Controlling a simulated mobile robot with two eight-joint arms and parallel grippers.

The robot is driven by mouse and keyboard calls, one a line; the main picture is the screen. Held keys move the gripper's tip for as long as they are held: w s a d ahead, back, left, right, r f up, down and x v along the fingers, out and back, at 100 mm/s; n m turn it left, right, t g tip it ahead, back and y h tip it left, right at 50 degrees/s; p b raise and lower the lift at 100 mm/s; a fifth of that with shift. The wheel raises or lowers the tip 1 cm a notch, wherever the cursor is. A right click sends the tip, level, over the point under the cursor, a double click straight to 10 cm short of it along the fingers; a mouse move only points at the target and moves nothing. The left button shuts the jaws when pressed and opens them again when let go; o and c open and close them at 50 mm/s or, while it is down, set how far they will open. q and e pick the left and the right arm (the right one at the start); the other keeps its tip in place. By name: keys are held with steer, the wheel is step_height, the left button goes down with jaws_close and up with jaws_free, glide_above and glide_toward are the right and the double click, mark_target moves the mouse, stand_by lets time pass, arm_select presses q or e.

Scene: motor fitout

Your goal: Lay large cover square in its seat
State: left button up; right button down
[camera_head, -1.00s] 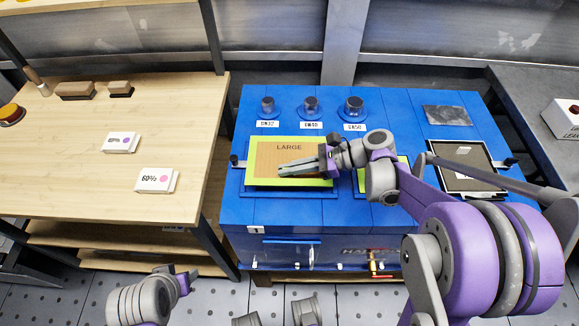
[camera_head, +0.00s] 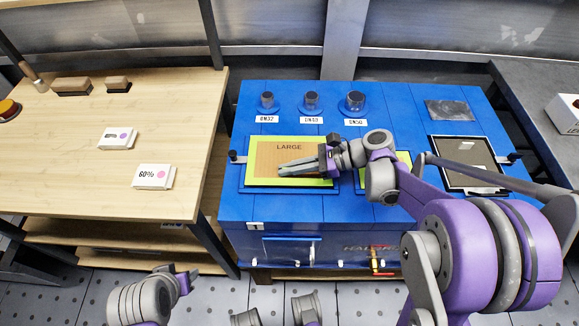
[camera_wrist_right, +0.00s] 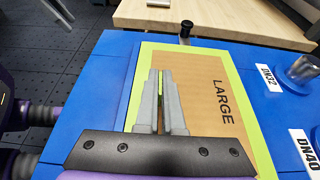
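The large cover (camera_head: 262,160) is a brown panel marked LARGE with a yellow-green border, at the left of the blue bench top. It lies flat over a darker blue raised frame (camera_head: 243,189); I cannot tell whether it touches it. My right gripper (camera_head: 283,171) reaches over it from the right. In the right wrist view, the right gripper's fingers (camera_wrist_right: 164,75) are nearly together on a thin green strip standing up from the large cover (camera_wrist_right: 200,75). My left gripper (camera_head: 188,277) is low at the left, away from the bench; its opening is unclear.
Three capped posts (camera_head: 311,101) with DN labels stand behind the cover. A dark-framed panel (camera_head: 465,160) and a grey plate (camera_head: 449,110) lie at the right. A dark knob (camera_head: 234,157) stands by the left edge. A wooden table (camera_head: 80,190) is at the left.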

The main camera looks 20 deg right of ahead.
steer(key=shift+f+b, duration=0.55)
steer(key=shift+f, duration=0.05)
stand_by(1.6)
steer(key=c, duration=1)
jaws_free()
steer(key=shift+o, duration=0.2)
steer(key=p+v, duration=0.1)
steer(key=v, duration=1)
steer(key=shift+a, duration=0.1)
